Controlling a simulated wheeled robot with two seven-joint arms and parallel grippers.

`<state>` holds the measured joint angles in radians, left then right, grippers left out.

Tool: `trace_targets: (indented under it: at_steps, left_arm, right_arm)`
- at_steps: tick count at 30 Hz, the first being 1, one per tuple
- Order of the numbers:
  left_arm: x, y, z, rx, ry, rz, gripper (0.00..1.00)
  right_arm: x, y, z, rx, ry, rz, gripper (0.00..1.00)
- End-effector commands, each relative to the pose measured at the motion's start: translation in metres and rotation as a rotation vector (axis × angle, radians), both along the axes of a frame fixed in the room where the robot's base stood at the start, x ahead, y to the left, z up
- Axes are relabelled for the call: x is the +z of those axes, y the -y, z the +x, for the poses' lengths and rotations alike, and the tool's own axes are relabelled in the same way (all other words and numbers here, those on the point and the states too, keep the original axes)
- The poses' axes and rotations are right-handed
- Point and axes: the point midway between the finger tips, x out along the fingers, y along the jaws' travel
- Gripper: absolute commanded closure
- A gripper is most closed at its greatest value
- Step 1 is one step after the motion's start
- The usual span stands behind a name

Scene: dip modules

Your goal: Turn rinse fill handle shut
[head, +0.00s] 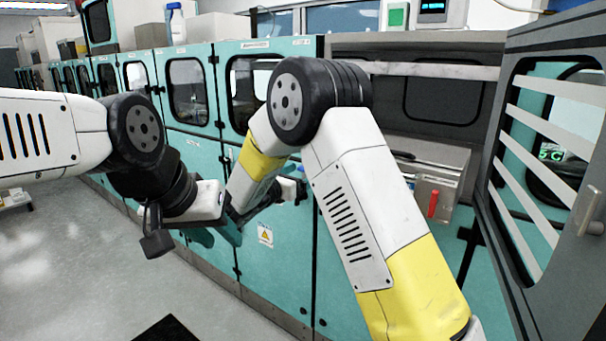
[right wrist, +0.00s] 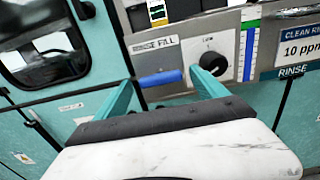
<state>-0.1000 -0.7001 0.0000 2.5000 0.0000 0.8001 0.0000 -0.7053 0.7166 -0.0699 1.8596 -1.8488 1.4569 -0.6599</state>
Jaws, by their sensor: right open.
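The rinse fill handle is a short blue bar (right wrist: 160,78) below the "FILL" label in the right wrist view. It lies roughly level in the picture. My right gripper (right wrist: 163,80) is open, with one teal finger on each side of the blue handle. I cannot tell whether either finger touches it. In the head view, my right arm hides most of the handle area. My left gripper (head: 212,232) hangs low in front of the teal cabinets at the left. Whether its fingers are open is unclear.
A round dial marked "Low" (right wrist: 212,64) sits just right of the handle, close to the right finger. A louvred door (head: 545,150) stands open at the right, and a red handle (head: 433,204) shows inside that bay. The floor (head: 60,270) at the left is mostly clear.

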Motion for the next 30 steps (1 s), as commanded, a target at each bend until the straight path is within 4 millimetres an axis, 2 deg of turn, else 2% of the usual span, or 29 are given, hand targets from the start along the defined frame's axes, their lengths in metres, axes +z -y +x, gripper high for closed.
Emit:
trace_targets:
  at_steps: [1, 10, 20, 30]
  left_arm:
    - [0.0000, 0.0000, 0.0000, 0.000, 0.000, 0.000, 0.64]
    - [0.0000, 0.0000, 0.0000, 0.000, 0.000, 0.000, 0.64]
    - [0.0000, 0.0000, 0.0000, 0.000, 0.000, 0.000, 0.64]
    - [0.0000, 0.0000, 0.0000, 0.000, 0.000, 0.000, 0.64]
  right_arm:
    - [0.0000, 0.0001, -0.0001, 0.000, 0.000, 0.000, 0.22]
    - [-0.0001, 0.0000, -0.0003, 0.000, -0.001, 0.001, 0.81]
    - [0.0000, -0.0001, -0.0003, 0.000, 0.029, 0.041, 0.80]
    - [-0.0003, -0.0006, -0.0005, 0.001, 0.168, 0.235, 0.80]
